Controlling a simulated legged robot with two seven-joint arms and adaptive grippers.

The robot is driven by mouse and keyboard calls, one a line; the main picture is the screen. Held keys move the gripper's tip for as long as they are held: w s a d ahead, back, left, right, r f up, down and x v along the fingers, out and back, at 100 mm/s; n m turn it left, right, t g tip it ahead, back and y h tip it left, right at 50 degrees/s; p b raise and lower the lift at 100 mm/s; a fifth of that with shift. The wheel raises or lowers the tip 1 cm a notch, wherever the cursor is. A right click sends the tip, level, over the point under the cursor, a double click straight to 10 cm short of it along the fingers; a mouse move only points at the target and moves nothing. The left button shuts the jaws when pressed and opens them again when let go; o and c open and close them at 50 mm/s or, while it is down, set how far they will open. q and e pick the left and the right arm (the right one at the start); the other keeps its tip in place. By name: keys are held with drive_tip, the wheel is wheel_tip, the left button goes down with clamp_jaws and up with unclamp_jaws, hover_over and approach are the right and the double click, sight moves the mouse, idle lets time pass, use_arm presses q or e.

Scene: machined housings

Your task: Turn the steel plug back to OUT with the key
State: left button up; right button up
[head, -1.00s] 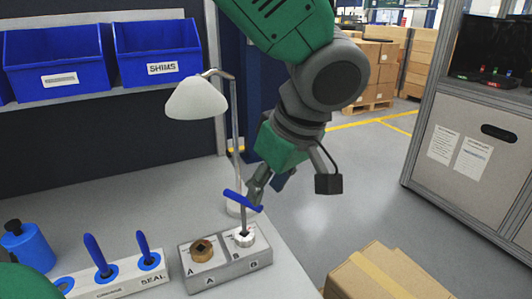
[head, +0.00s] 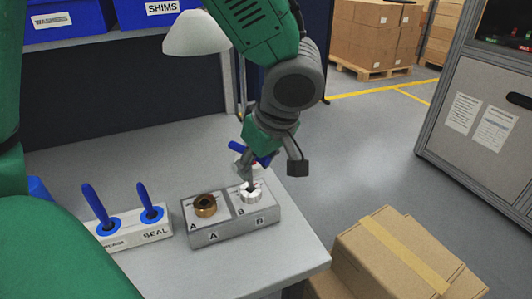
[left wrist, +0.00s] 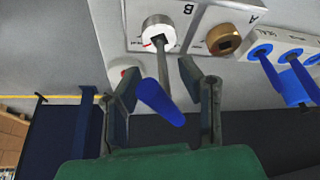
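The steel plug (head: 250,196) sits in position B of the grey housing (head: 232,232); it also shows in the left wrist view (left wrist: 158,32). The key, with a blue crossbar handle (left wrist: 160,102) and steel shaft (left wrist: 163,65), stands with its shaft end in the plug. In the head view the handle (head: 263,158) is partly hidden by my left gripper (head: 272,172). That gripper is open, one finger on each side of the handle; I cannot tell whether either touches it. A small red mark shows beside the plug; its lettering is unreadable. My right gripper is out of view.
A brass plug (head: 205,206) sits in position A. A white rack (head: 153,230) with blue-handled tools stands left of the housing. A lamp (head: 196,33) stands behind. Cardboard boxes (head: 388,262) lie beyond the bench's right edge. The bench front is clear.

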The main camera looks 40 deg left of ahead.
use_arm(q)
drive_tip(key=shift+a+f, duration=0.8)
drive_tip(key=shift+a, duration=0.25)
drive_tip(key=shift+a+f, duration=0.15)
drive_tip(key=shift+a, duration=0.25)
drive_tip(key=shift+d, duration=0.5)
drive_tip(key=shift+c, duration=1.1)
drive_tip(key=shift+d+r, duration=0.2)
drive_tip(key=shift+d, duration=0.15)
clamp_jaws()
drive_tip(key=shift+w+d, duration=0.1)
drive_tip(key=shift+d, duration=0.1)
drive_tip(key=shift+a+n, duration=0.4)
drive_tip(key=shift+n, duration=0.1)
drive_tip(key=shift+a+n+g, duration=0.15)
drive_tip(key=shift+n+g, duration=0.25)
drive_tip(key=shift+n, duration=0.4)
drive_tip(key=shift+d, duration=0.25)
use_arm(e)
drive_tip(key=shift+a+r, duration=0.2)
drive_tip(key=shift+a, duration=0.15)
